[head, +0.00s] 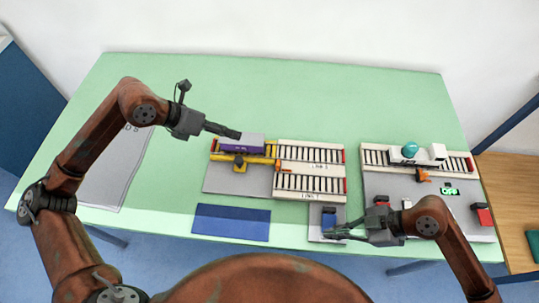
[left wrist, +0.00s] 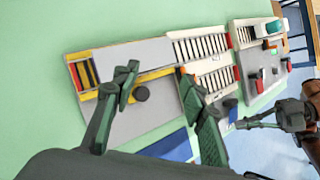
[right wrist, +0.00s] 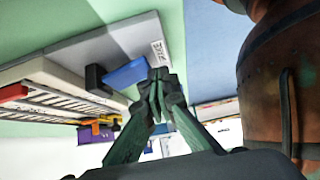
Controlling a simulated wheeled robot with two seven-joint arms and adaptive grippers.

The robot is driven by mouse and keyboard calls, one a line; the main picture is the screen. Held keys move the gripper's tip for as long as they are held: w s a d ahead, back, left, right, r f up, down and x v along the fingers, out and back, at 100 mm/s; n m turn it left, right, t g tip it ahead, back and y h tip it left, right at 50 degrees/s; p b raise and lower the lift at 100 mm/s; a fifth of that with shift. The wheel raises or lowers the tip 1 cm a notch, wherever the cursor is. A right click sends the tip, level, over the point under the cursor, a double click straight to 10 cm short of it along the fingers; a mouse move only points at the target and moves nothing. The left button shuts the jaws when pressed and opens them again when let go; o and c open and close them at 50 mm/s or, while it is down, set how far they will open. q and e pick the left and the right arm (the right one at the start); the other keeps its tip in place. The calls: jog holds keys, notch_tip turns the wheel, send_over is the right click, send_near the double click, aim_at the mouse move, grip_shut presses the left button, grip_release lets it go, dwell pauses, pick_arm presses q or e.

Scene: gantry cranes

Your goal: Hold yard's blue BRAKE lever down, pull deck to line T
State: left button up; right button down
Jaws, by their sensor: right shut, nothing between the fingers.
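The yard board (head: 222,183) stands mid-table. Its yellow deck (head: 262,159) carries a purple wagon (head: 242,146) and is level with the upper of two rail lines. The lower line (head: 310,184) has a label too small to read surely. A dark knob (left wrist: 141,95) stands on the deck's near side. My left gripper (left wrist: 158,80) is open above the deck, with the knob visible between its fingers; it also shows in the head view (head: 238,135). The blue BRAKE lever (right wrist: 126,74) is beside my right gripper (right wrist: 158,82), which is shut and empty; contact is unclear.
A second board (head: 385,188) at the right holds a track, a white vehicle (head: 410,154) with a teal ball, an orange handle (head: 422,175) and red blocks. A blue mat (head: 231,222) lies in front of the yard. Paper (head: 118,170) lies left. The table's back is clear.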

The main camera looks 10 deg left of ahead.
aim_at(238, 160)
pick_arm(q)
jog(key=s+m+y, duration=0.2)
jog(key=s, duration=0.1)
jog(key=s+m+g+y, duration=0.1)
jog(key=s, duration=0.1)
jog(key=shift+s+a+f+m+y, duration=0.2)
jog(key=shift+a+f+m+y, duration=0.1)
jog(key=shift+a+f+m, duration=0.1)
jog(key=x, duration=1.2)
jog(key=shift+r, duration=0.1)
grip_shut()
dwell(0.3)
